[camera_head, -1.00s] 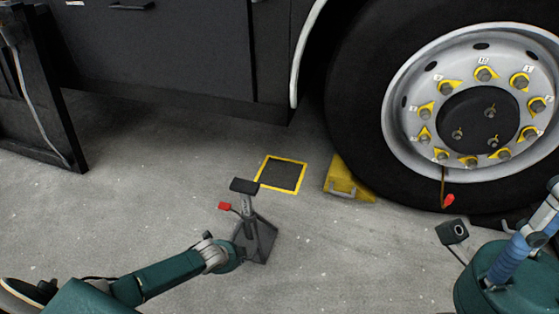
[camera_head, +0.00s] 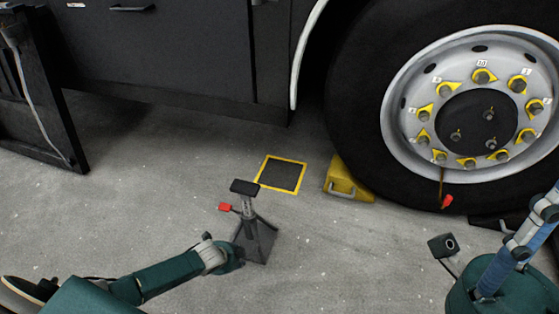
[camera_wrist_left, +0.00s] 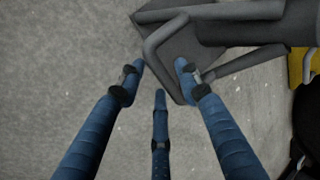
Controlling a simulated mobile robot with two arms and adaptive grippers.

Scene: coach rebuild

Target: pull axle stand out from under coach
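The axle stand (camera_head: 250,222) is dark grey, with a black saddle on top and a red-tipped lever. It stands about upright on open floor in front of the coach (camera_head: 180,55), clear of its lower edge. My left gripper (camera_head: 240,258) is low beside the stand's base, its fingers mostly hidden in the head view. In the left wrist view, my left gripper (camera_wrist_left: 160,78) has its fingers spread around the stand's bent bar handle (camera_wrist_left: 165,65); contact is unclear. My right gripper (camera_head: 540,215) is at the right edge, partly cut off.
A yellow-framed dark square (camera_head: 281,173) lies on the floor behind the stand. A yellow chock (camera_head: 345,178) sits against the large wheel (camera_head: 390,160). A dark upright frame (camera_head: 40,90) stands at the left. The floor left of the stand is clear.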

